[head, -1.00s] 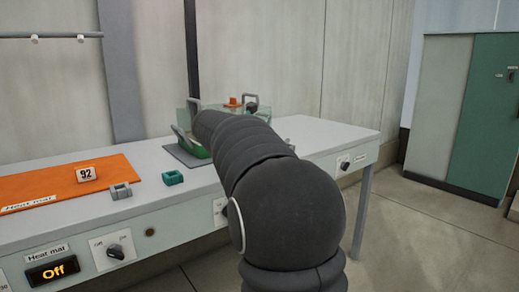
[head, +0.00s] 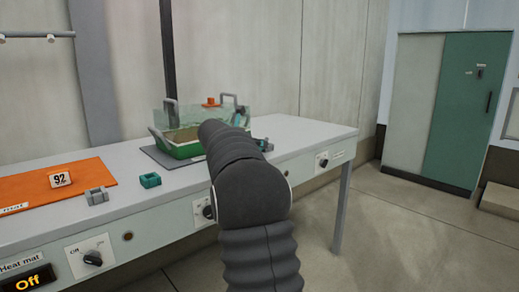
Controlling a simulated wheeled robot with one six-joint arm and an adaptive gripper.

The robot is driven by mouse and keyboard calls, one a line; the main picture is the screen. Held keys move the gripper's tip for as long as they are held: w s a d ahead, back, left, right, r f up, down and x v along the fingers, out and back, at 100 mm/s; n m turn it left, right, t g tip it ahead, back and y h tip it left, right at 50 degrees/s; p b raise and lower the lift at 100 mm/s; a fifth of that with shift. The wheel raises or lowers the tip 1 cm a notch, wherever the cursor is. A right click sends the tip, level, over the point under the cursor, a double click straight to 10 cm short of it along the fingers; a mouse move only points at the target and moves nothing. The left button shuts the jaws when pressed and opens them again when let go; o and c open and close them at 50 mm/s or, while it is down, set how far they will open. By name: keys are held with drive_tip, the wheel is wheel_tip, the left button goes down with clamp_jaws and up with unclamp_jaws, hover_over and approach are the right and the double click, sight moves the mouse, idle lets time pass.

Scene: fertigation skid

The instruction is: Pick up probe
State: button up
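I cannot pick out the probe for certain. A clear-walled tank (head: 180,150) with a green lower part and brownish contents stands on the bench. A small orange piece (head: 211,102) sits at its back rim, and grey hooked parts (head: 171,112) rise at its sides. My dark arm reaches from the lower right towards the tank and covers its right front part. My gripper is hidden behind the arm, so its fingers and anything in them do not show.
The grey bench (head: 305,130) has a clear right end. A small teal block (head: 150,180), a grey block (head: 97,195), an orange heat mat (head: 80,182) and a "92" tag (head: 60,180) lie left. A teal part (head: 263,144) shows beside the arm. A green cabinet (head: 460,110) stands right.

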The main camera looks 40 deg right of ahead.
drive_tip(key=x, duration=0.3)
drive_tip(key=shift+w+d+f, duration=0.1)
drive_tip(key=shift+w+f, duration=0.3)
drive_tip(key=shift+w+d+f, duration=0.2)
drive_tip(key=shift+d+f, duration=0.05)
drive_tip(key=shift+d, duration=0.3)
drive_tip(key=shift+c, duration=0.2)
clamp_jaws()
